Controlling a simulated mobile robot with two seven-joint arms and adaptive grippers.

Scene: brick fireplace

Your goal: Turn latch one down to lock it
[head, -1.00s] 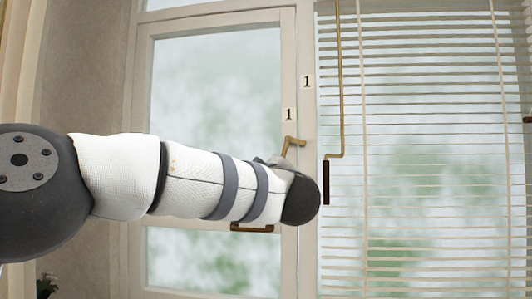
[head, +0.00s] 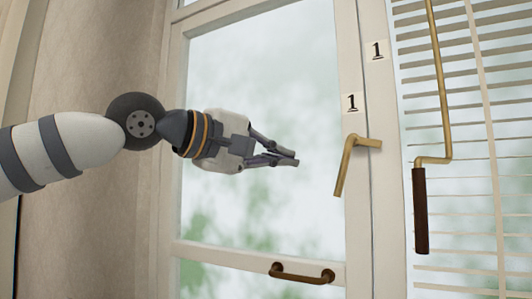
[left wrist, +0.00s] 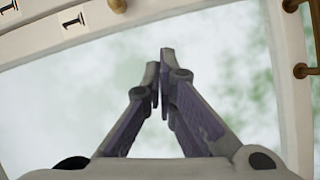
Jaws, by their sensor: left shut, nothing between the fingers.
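Latch one is a brass latch (head: 345,166) on the window frame, just below the "1" labels. Its lever slants down and slightly left, and a short bar reaches right toward the middle post. A brass tip at the top edge of the left wrist view (left wrist: 117,5) looks like part of this latch. My left gripper (head: 295,160) is left of the latch, apart from it, in front of the glass and pointing right. Its fingers are shut and empty, with the tips together in the left wrist view (left wrist: 160,75). My right gripper is out of view.
A bronze pull handle (head: 300,275) is on the lower window rail. A brass crank rod (head: 440,90) with a dark grip (head: 420,210) hangs right of the latch, before white blinds (head: 480,170). The glass pane (head: 260,75) around the gripper is clear.

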